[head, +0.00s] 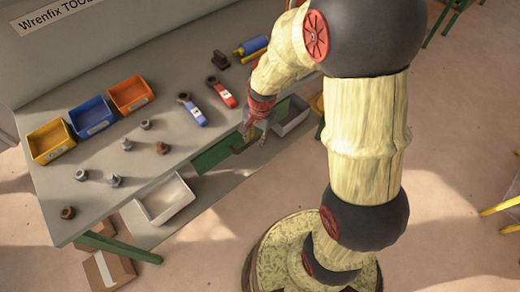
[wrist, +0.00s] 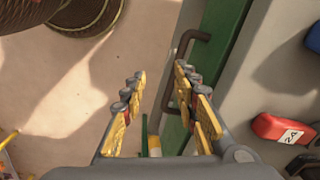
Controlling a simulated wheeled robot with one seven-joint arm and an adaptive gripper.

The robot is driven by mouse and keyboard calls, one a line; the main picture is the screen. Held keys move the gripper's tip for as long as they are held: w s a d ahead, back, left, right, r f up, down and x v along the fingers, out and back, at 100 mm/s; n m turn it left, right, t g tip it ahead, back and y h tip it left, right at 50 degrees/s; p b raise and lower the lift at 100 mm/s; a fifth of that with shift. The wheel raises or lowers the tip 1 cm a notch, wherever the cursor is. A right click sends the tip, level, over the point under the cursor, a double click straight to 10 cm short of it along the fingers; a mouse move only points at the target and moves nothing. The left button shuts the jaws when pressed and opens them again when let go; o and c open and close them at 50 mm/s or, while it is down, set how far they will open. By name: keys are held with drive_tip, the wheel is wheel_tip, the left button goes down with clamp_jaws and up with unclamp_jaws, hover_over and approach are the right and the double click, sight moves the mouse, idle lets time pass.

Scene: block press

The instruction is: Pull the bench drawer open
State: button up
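The bench drawer's green front (head: 212,156) shows under the bench edge in the head view, partly hidden by my gripper (head: 257,132). In the wrist view the green front (wrist: 222,22) runs along the bench edge, with its dark bar handle (wrist: 184,58). The drawer looks shut. My gripper (wrist: 160,88) is open, its two yellow-padded fingers wide apart with nothing between them. The right finger overlaps the lower part of the handle in the picture. I cannot tell whether they touch.
On the grey benchtop (head: 182,138) stand a yellow bin (head: 50,141), a blue bin (head: 91,116), an orange bin (head: 130,95), several bolts and nuts, and blue (head: 193,112) and red (head: 224,95) labelled tools. A white tray (head: 165,199) sits below the bench edge. Open floor lies in front.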

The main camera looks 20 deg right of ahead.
sight(252, 142)
drive_tip(key=w+f+m+b, duration=0.1)
drive_tip(key=f, duration=0.1)
drive_tip(key=w+f+m+b, duration=0.1)
drive_tip(key=f, duration=0.1)
drive_tip(key=w+f+m+t+b, duration=0.1)
drive_tip(key=w+f, duration=0.1)
drive_tip(key=shift+d+f, duration=0.1)
drive_tip(key=shift+f, duration=0.3)
drive_tip(key=shift+c, duration=1)
clamp_jaws()
drive_tip(key=shift+s, duration=0.1)
